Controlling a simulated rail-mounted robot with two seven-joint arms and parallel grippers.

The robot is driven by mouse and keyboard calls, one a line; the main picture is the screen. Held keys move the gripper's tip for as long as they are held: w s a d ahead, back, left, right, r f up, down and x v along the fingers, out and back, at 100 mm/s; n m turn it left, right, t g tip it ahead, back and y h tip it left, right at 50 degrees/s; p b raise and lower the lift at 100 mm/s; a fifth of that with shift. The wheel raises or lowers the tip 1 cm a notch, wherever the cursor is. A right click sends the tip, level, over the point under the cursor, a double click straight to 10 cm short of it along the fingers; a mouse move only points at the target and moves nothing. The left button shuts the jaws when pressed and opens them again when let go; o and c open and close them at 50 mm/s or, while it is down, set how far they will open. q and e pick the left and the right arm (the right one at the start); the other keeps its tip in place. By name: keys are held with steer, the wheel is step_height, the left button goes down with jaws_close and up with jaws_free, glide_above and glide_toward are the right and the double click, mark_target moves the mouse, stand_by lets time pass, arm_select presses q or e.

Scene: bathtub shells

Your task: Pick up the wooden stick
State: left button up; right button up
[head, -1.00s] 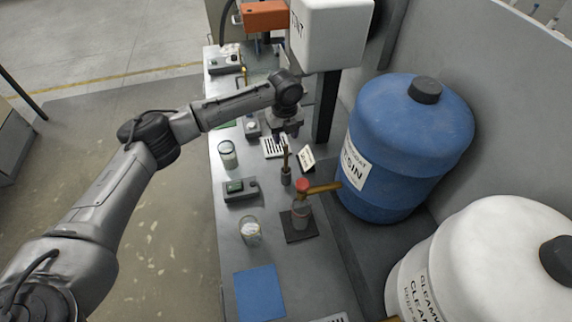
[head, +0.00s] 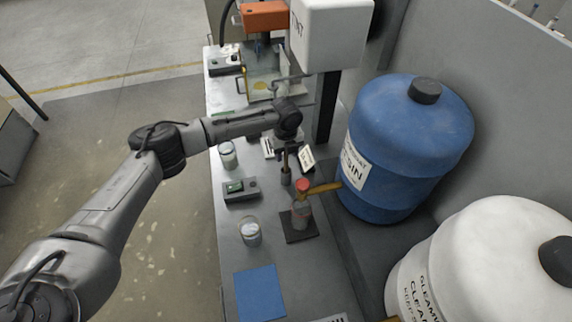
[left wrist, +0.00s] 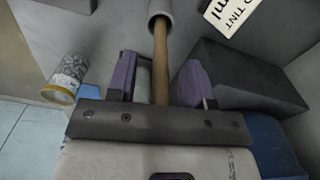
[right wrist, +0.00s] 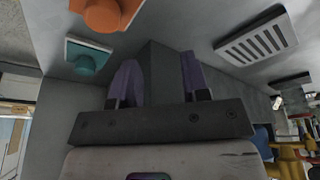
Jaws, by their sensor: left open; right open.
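The wooden stick (head: 286,161) stands upright in a small grey holder (head: 286,180) on the workbench. My left gripper (head: 287,144) is above the holder at the stick's upper end. In the left wrist view the stick (left wrist: 160,62) runs between the two purple-padded fingers of the open left gripper (left wrist: 159,80), with a gap at each side. The holder (left wrist: 160,10) shows beyond the fingertips. My right gripper (right wrist: 160,78) is open in the right wrist view, with a grey post-like shape between its fingers and nothing held. It cannot be made out in the head view.
A label card (head: 306,158) stands right beside the holder. Nearby are a clear jar (head: 228,158), a grey device (head: 240,190), a red-capped bottle (head: 301,212) and a glass cup (head: 250,232). A blue drum (head: 410,135) and white drum (head: 490,260) stand right.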

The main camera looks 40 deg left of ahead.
arm_select(q)
steer(key=shift+c, duration=0.3)
jaws_close()
stand_by(0.3)
step_height(320, 180, up, 10)
steer(key=shift+r, duration=0.1)
stand_by(0.4)
